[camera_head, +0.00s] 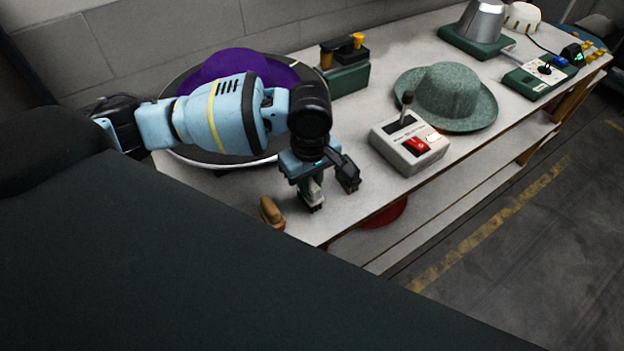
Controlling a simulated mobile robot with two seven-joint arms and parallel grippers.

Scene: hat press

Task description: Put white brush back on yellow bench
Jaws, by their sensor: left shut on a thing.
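My left gripper (329,190) reaches in from the left and points down over the near left part of the bench. It is shut on a small pale thing (316,188), which looks like the white brush but is mostly hidden by the fingers. I cannot tell if the brush touches the bench top. The bench (235,193) has a pale grey top and yellowish legs at its far right end. My right gripper is not in view.
A brown wooden-handled item (271,212) stands at the bench's front edge, left of my gripper. A purple hat (225,66) on a round base, a grey control box (409,142), a green-grey hat (447,93) and a green block (345,75) surround it. A red item (385,213) shows below.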

